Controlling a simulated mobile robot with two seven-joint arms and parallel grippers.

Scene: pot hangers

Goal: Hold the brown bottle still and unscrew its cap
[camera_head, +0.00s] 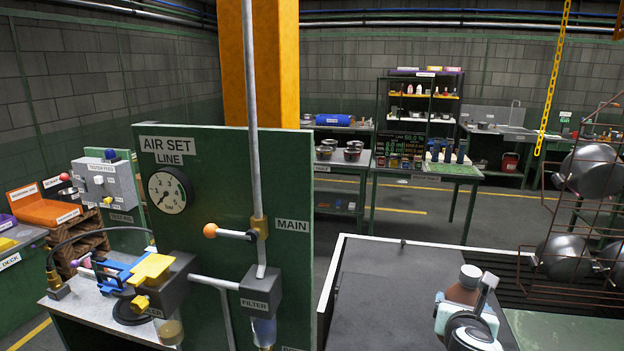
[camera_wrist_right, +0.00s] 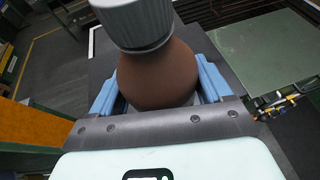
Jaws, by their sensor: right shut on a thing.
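The brown bottle (camera_head: 460,292) stands upright over the dark tabletop at the lower right of the head view. Its ribbed grey cap (camera_wrist_right: 137,20) is on the neck at the top of the right wrist view. The rounded brown shoulder of the bottle (camera_wrist_right: 155,72) fills the middle there. My right gripper (camera_wrist_right: 158,90) is shut on the bottle, with a blue finger on each side of its body below the cap. In the head view my right wrist partly hides the bottle. The bottle's base is hidden. My left gripper is in neither view.
The dark tabletop (camera_head: 385,290) left of the bottle is clear. A green panel with a gauge (camera_head: 170,190) and pipes stands at the left. A wire rack with metal pots (camera_head: 567,257) stands at the right. Benches and a shelf (camera_head: 420,100) are at the back.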

